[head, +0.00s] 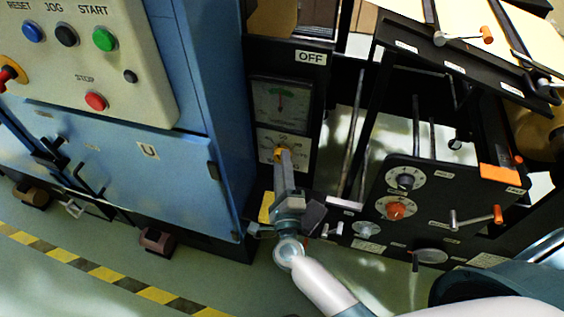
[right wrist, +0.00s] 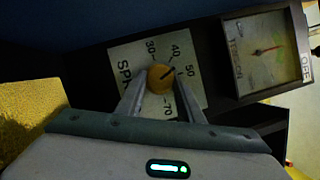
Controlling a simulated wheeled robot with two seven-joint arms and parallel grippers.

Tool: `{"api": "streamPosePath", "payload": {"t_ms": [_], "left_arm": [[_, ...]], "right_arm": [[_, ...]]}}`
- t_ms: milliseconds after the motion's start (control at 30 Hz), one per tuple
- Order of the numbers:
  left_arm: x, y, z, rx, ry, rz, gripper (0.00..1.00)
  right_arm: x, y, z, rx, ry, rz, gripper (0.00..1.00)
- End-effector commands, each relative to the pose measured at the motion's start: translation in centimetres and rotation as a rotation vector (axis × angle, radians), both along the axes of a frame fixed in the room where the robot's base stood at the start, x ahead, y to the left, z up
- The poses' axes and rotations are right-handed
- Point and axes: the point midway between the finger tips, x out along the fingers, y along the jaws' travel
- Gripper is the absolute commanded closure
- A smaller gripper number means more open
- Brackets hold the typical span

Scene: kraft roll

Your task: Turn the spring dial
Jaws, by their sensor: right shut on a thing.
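The spring dial is a round yellow-orange knob on a white scale plate (right wrist: 121,57) with numbers from about 30 to 70. In the right wrist view the knob (right wrist: 161,77) has a dark pointer line aimed between 40 and 50. My right gripper (right wrist: 160,100) is shut on the knob, one finger on each side. In the head view the knob (head: 279,153) shows at the tip of my right gripper (head: 282,156), below the tension gauge. The gripper hides part of the plate there. My left gripper is not in view.
A tension gauge (head: 281,105) with a green zone and red needle sits above the dial. A blue cabinet (head: 110,160) with a button panel (head: 85,50) stands left. A black panel with knobs (head: 450,180) stands right. Striped floor tape (head: 105,273) runs lower left.

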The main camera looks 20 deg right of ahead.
Motion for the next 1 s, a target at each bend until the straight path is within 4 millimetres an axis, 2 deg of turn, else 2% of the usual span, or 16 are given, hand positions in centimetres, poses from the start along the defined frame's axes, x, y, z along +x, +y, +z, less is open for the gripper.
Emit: {"api": "streamPosePath", "payload": {"t_ms": [467, 500, 567, 1000], "left_arm": [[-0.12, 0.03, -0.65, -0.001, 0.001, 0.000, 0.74], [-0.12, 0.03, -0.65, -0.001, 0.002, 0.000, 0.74], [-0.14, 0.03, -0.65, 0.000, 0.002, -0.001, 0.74], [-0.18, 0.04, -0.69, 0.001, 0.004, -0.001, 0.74]], "right_arm": [[-0.03, 0.08, -0.10, -0.006, 0.006, 0.002, 0.89], [-0.03, 0.08, -0.10, -0.006, 0.006, 0.002, 0.64], [-0.02, 0.07, -0.09, -0.006, 0.006, 0.002, 0.49], [-0.35, 0.10, -0.12, -0.006, 0.005, 0.000, 0.48]]}}
